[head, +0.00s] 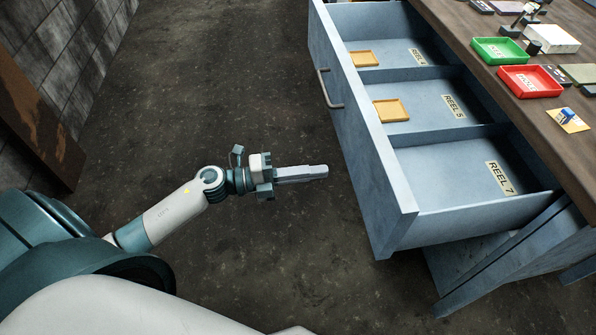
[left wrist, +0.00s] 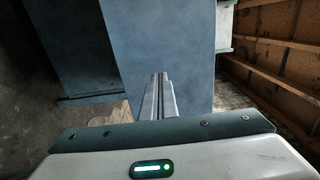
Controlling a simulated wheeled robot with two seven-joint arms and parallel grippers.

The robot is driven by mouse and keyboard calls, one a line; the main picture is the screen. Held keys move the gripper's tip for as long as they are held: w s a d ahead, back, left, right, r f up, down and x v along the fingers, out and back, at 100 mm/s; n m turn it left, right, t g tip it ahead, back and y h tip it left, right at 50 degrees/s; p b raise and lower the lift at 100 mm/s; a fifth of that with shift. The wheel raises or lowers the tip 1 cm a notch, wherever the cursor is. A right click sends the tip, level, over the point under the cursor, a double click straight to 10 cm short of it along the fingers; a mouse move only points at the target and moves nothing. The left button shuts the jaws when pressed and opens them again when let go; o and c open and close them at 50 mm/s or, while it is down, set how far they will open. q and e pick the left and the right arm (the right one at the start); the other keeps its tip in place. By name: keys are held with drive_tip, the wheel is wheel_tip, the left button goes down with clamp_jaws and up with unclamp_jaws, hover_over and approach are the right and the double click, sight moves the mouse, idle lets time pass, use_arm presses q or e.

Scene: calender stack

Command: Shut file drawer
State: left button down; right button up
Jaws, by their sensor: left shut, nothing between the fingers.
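The file drawer (head: 377,165) is blue-grey metal and stands pulled out from under the wooden worktop. Its handle (head: 328,90) is on the front panel, toward the far end. The drawer has compartments labelled REEL, with REEL 5 and REEL 7 readable. My left gripper (head: 322,171) is shut and empty, to the left of the front panel and apart from it in the head view. In the left wrist view, the shut fingers (left wrist: 160,78) point toward a blue-grey metal surface (left wrist: 175,40); whether they touch it cannot be told. My right gripper is not in view.
Two orange trays (head: 391,110) lie in the drawer's compartments. A green tray (head: 499,50) and a red tray (head: 530,81) sit on the worktop (head: 480,75). The dark floor (head: 240,90) left of the drawer is clear. A brown board (head: 35,120) leans at the left wall.

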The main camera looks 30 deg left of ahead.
sight(360, 167)
use_arm(q)
drive_tip(key=x, duration=0.5)
drive_tip(key=shift+w+d+r+p, duration=0.1)
drive_tip(key=shift+w+d+p, duration=0.15)
drive_tip(key=shift+d+p, duration=0.1)
drive_tip(key=shift+x, duration=0.85)
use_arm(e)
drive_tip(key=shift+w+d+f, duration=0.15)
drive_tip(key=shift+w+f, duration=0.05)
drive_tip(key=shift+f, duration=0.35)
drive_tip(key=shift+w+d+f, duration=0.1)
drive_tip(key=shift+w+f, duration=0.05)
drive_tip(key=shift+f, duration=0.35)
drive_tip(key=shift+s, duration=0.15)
use_arm(q)
drive_tip(key=shift+w+d, duration=0.1)
